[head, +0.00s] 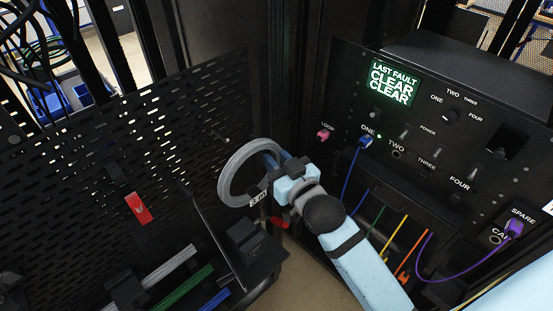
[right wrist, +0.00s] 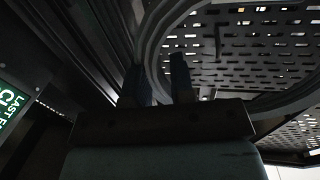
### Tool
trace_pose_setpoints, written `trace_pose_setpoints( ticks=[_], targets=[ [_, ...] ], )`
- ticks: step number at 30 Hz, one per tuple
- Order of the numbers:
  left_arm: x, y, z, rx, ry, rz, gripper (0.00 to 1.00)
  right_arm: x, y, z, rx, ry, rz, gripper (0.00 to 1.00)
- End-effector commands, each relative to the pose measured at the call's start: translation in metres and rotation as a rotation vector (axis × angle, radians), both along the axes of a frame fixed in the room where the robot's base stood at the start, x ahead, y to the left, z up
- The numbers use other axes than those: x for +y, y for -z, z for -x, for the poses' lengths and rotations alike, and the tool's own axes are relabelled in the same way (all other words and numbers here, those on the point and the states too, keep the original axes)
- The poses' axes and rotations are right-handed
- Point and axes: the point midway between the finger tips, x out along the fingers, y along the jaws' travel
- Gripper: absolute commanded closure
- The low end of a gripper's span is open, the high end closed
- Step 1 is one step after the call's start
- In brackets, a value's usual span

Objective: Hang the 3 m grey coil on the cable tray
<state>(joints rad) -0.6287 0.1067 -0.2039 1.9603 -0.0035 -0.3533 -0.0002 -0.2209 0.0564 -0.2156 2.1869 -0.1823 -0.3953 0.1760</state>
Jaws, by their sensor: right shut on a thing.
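The grey coil (head: 226,186) is a round ring with a white tag (head: 259,199) reading 3 m. My right gripper (head: 277,163) is shut on the coil's far right rim and holds it up in front of the black perforated panel (head: 150,120), which looks like the cable tray. In the right wrist view the coil (right wrist: 152,50) curves past the fingertips (right wrist: 158,78), with the perforated panel (right wrist: 225,55) behind it. Whether the coil touches the panel cannot be told. My left gripper is in neither view.
A red clip (head: 138,207) sits on the panel at left. Grey, green (head: 183,287) and blue cable bundles run below. A black box (head: 245,240) is under the coil. At right is a switch panel (head: 345,95) with a lit display (head: 391,83) and plugged cables.

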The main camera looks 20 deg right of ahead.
Motion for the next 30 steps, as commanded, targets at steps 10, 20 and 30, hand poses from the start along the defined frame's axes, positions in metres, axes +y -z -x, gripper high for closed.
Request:
trace_pose_setpoints(
  ticks=[10, 20, 30],
  targets=[
    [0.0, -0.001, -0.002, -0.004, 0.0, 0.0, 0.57, 0.005, 0.001, -0.013, -0.002, 0.001, -0.002, 1.0],
    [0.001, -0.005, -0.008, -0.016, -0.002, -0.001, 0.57, 0.011, 0.003, -0.032, -0.001, 0.001, -0.001, 1.0],
    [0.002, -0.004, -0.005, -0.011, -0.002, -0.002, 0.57, 0.015, 0.004, -0.041, -0.001, 0.001, -0.001, 1.0]
  ],
)
